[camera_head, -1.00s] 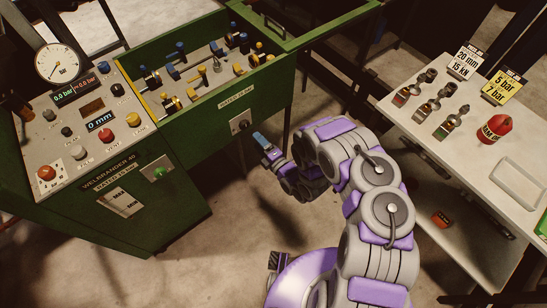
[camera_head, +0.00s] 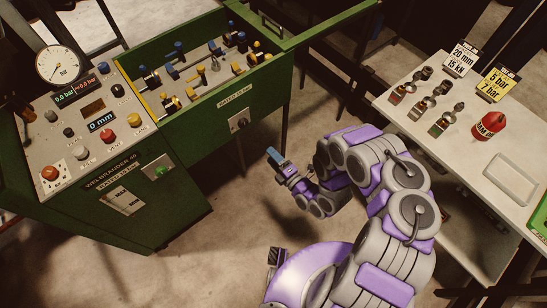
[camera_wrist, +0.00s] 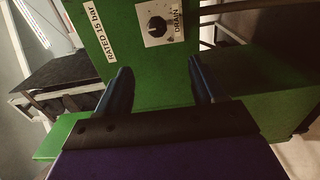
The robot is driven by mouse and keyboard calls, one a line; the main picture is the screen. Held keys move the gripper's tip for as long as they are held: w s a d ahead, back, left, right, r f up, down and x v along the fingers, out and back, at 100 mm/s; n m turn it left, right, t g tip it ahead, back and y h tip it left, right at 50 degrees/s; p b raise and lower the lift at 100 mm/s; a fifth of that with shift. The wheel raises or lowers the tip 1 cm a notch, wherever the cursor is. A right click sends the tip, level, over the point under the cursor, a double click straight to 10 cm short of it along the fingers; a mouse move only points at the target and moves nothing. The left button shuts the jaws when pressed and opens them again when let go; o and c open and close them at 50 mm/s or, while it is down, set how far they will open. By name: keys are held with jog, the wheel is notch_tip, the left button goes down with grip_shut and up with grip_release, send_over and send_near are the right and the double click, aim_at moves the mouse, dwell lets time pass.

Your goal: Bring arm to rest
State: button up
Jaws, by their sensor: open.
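My arm is folded in the lower right of the head view, in purple and grey links. My gripper (camera_head: 273,157) is at its far end, over the bare floor in front of the green machine (camera_head: 195,148). In the wrist view my gripper (camera_wrist: 158,90) shows two blue fingers well apart with nothing between them. Beyond them is the green panel with the "RATED 15 bar" label and the drain knob (camera_wrist: 157,26). The gripper appears apart from the panel.
The control panel (camera_head: 115,135) with gauge and buttons is at left. At right, a pale table (camera_head: 465,150) holds several small fittings, a red tagged object (camera_head: 489,127), sign cards (camera_head: 494,85) and a shallow tray (camera_head: 510,180). Open floor (camera_head: 225,225) lies between machine and table.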

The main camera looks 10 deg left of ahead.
dwell(0.4)
jog(key=w+d+r+m+g+h, duration=0.25)
jog(key=w+d+h, duration=0.55)
jog(key=w+d, duration=0.6)
jog(key=s+d+r+m+g+h, duration=0.1)
jog(key=s+d+r+m+h, duration=0.2)
jog(key=d+r+m+h, duration=1)
jog(key=s+d+r+m+g+y, duration=0.2)
jog(key=s+r+m+g, duration=0.15)
jog(key=s+r, duration=0.65)
jog(key=s+d+r+m+g+y, duration=0.25)
jog(key=s+r+m, duration=0.4)
jog(key=s, duration=0.65)
jog(key=s+a+r+m+g+y, duration=0.1)
jog(key=s+a+r+g, duration=0.1)
jog(key=s, duration=0.7)
jog(key=s+a+r+m+g+y, duration=0.1)
jog(key=s+a+r, duration=0.3)
jog(key=s, duration=0.5)
jog(key=shift+a+r+g+y, duration=0.35)
jog(key=shift+a+g, duration=0.1)
jog(key=shift+a, duration=0.75)
jog(key=shift+s+m, duration=0.1)
jog(key=shift+m, duration=0.15)
